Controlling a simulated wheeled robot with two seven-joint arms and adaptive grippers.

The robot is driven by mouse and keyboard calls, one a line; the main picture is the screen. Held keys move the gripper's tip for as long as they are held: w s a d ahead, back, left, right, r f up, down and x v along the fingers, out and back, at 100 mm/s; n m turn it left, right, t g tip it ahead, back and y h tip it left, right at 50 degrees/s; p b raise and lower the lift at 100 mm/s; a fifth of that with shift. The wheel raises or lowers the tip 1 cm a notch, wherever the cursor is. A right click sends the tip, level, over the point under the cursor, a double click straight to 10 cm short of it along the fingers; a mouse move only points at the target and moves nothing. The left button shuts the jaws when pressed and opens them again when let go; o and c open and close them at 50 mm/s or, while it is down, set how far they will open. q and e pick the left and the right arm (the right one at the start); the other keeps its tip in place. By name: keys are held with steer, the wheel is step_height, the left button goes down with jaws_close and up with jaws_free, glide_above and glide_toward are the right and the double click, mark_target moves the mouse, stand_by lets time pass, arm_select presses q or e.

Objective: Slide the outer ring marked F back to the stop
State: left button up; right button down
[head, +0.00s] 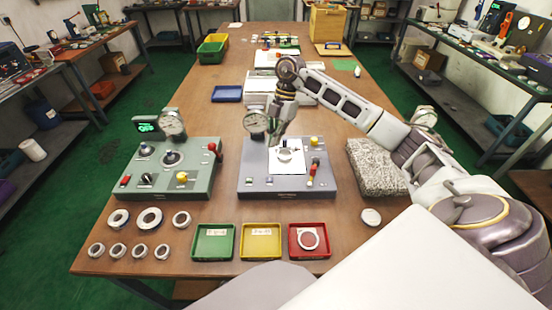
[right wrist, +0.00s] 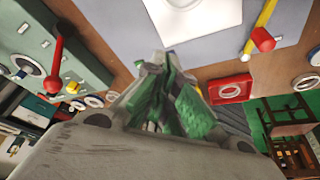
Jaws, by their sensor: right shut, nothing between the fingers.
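A light ring-shaped part (head: 285,155) sits on the white plate (head: 287,167) of the grey device (head: 255,182); my gripper partly covers it. No F can be read on any ring, and I cannot make out a stop. My right gripper (head: 278,142) points down just above the back of the plate, shut and empty; whether it touches the part I cannot tell. In the right wrist view its green-padded fingers (right wrist: 167,68) are together, with the white plate (right wrist: 190,15) at the top. My left gripper is not in view.
Several loose rings (head: 150,218) lie at the front left. Green (head: 196,246), yellow (head: 244,252) and red (head: 293,249) trays stand in front; the red one holds a ring. A green device (head: 205,182) stands left, a granite block (head: 375,170) right. Dial gauges (head: 254,123) rise behind.

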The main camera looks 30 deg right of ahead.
mark_target(274, 166)
steer(key=shift+f, duration=0.1)
stand_by(0.4)
steer(key=x, duration=1)
steer(key=shift+a, duration=0.1)
steer(key=shift+w+d, duration=0.2)
steer(key=shift+d, duration=0.35)
steer(key=shift+w+d, duration=0.15)
steer(key=shift+d, duration=0.4)
steer(key=shift+w+d+p, duration=0.25)
steer(key=shift+d+p, duration=0.05)
steer(key=shift+d, duration=0.5)
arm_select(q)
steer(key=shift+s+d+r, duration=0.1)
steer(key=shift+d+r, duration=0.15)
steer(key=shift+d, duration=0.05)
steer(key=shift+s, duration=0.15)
arm_select(e)
steer(key=shift+d, duration=0.1)
